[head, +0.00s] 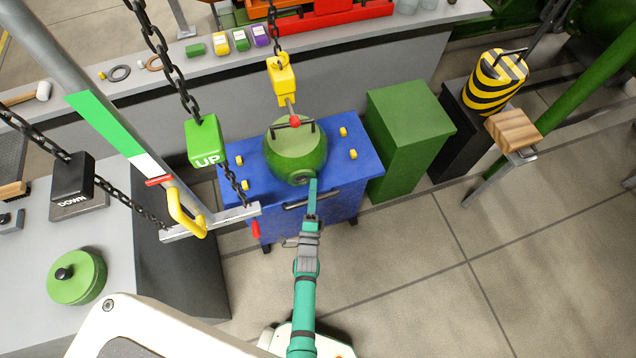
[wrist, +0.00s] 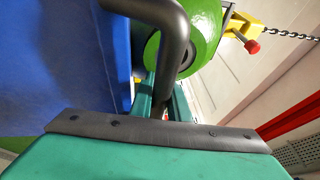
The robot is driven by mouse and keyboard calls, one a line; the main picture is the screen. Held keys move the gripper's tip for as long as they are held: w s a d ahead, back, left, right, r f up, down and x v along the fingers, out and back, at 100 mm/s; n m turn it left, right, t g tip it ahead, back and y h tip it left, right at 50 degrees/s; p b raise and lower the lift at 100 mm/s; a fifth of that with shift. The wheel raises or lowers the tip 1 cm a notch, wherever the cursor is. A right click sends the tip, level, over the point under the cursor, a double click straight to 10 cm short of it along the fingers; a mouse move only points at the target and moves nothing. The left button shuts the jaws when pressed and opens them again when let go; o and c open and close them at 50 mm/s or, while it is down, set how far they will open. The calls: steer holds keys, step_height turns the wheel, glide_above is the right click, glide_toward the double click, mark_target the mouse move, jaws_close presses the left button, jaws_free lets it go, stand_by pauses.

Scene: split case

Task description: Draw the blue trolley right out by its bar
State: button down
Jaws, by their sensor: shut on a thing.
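The blue trolley (head: 233,183) stands between the grey bench and the green block. Its dark bar (head: 293,206) runs along the near side. My teal gripper (head: 312,188) reaches the bar from the front. In the wrist view the bar (wrist: 174,45) passes down between my fingers (wrist: 163,98), which are shut on it. The trolley's blue side (wrist: 65,65) fills the left of that view. A green round casing (head: 296,158) sits on the trolley top; it also shows in the wrist view (wrist: 206,25).
A yellow hook block (head: 281,80) hangs on a chain above the casing. A green block (head: 405,120) stands right of the trolley. A post with a yellow handle (head: 186,213) and a grey rail (head: 215,222) is close on the left. The tiled floor (head: 410,270) at the front right is clear.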

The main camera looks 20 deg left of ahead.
steer(key=c, duration=2)
jaws_free()
steer(key=shift+v, duration=5.35)
steer(key=shift+a, duration=0.1)
